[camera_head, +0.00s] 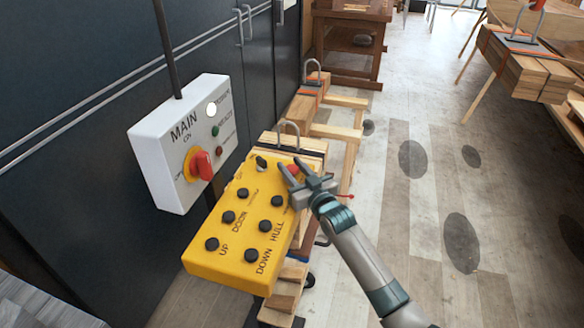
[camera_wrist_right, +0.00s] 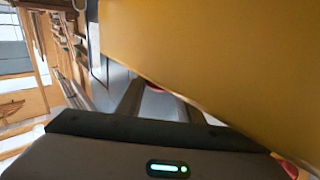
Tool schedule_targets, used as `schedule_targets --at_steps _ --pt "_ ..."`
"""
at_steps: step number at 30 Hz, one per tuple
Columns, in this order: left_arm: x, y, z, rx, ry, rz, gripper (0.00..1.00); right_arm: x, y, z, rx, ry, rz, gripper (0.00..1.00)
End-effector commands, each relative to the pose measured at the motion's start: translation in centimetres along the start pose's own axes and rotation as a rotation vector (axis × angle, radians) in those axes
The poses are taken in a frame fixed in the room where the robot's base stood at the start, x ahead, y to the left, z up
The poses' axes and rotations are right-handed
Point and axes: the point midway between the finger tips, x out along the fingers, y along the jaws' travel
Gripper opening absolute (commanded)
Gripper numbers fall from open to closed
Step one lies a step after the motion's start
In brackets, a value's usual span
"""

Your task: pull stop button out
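The yellow control box (camera_head: 225,250) hangs tilted in the middle of the head view, with several black buttons marked UP, DOWN, DOOR and HULL. The red stop button (camera_head: 293,170) is at its upper right end, mostly hidden by my right gripper (camera_head: 291,166). The two fingers are apart, one on either side of the red. In the right wrist view the box's yellow side (camera_wrist_right: 220,50) fills the upper right, and a bit of the red button (camera_wrist_right: 154,88) shows between the fingers (camera_wrist_right: 158,100). Contact with the button cannot be made out. My left gripper is not in view.
A white MAIN switch box (camera_head: 160,160) with a red rotary knob (camera_head: 201,165) stands left of the yellow box, before dark cabinets (camera_head: 90,60). Stacked timber (camera_head: 300,110) with clamps lies behind. The floor (camera_head: 420,220) to the right is open.

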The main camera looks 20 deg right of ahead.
Motion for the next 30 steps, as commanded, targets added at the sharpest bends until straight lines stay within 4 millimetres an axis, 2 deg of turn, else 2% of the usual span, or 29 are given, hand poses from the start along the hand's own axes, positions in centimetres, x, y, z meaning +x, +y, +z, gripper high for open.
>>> schedule_targets --at_steps 6,14,15,17,30 --pt "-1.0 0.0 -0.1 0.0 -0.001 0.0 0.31 0.0 0.0 -1.2 0.0 0.001 0.0 0.0" --pt "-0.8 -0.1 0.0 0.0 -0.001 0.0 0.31 0.0 0.0 -1.2 0.0 0.005 0.0 0.0" --pt "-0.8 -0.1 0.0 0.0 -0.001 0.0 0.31 0.1 0.0 -1.3 0.0 0.005 0.0 0.4" --pt "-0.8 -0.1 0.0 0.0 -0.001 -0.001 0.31 0.1 0.0 -1.2 0.0 0.004 0.0 0.53" --pt "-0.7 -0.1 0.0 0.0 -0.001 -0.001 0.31 -0.4 0.0 -0.9 0.0 0.001 0.0 0.53"
